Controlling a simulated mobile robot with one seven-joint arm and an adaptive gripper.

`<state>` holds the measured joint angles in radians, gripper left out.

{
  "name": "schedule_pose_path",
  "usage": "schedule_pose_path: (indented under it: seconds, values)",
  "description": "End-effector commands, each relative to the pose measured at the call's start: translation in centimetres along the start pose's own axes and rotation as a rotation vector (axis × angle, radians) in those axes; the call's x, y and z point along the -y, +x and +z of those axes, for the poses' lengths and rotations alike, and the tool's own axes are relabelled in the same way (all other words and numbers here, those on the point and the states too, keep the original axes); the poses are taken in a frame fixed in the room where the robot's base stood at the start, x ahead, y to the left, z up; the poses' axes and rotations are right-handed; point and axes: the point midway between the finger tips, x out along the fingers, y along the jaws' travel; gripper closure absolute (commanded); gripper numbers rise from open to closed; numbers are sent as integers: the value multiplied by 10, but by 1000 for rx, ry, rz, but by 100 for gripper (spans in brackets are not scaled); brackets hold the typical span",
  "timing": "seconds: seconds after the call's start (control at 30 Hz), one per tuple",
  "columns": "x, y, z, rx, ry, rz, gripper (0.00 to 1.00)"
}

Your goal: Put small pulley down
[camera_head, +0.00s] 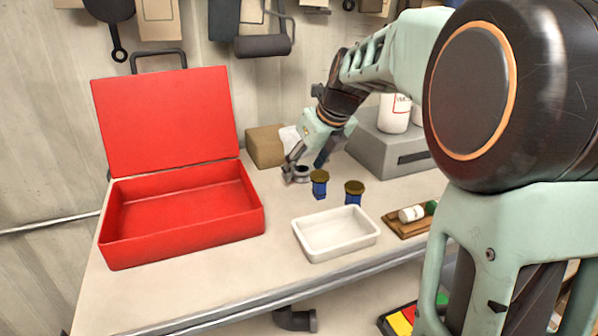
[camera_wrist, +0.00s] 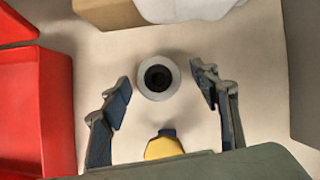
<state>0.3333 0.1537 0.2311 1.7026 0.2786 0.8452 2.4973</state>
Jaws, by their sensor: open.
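The small pulley is a pale grey ring with a dark centre (camera_wrist: 157,77). It rests on the bench in the wrist view, and it also shows in the head view (camera_head: 301,173). My gripper (camera_wrist: 161,88) is open, with one finger on each side of the pulley and a visible gap to both. In the head view my gripper (camera_head: 305,168) is low over the bench, behind the blue pieces. The contact between fingers and pulley looks clear on both sides.
An open red toolbox (camera_head: 185,243) stands at left. Two blue pieces with brown-gold tops (camera_head: 320,185) (camera_head: 354,193) stand near a white tray (camera_head: 336,247). A cardboard box (camera_head: 264,148) is behind, and a grey machine (camera_head: 385,148) and wooden board (camera_head: 399,229) at right.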

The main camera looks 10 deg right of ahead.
Motion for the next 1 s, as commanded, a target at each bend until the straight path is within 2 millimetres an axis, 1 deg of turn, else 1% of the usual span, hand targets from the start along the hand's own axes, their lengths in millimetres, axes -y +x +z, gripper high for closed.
schedule_pose_path:
  seconds: [0.13,0.5,0.53,0.57,0.87,1.0]
  values:
    - [0,0,0,0,0,0,45]
    - [0,0,0,0,0,0,86]
    - [0,-1,0,1,0,0,87]
    - [0,-1,0,1,0,0,92]
    - [1,-2,1,1,0,0,92]
    - [4,-6,2,0,0,0,92]
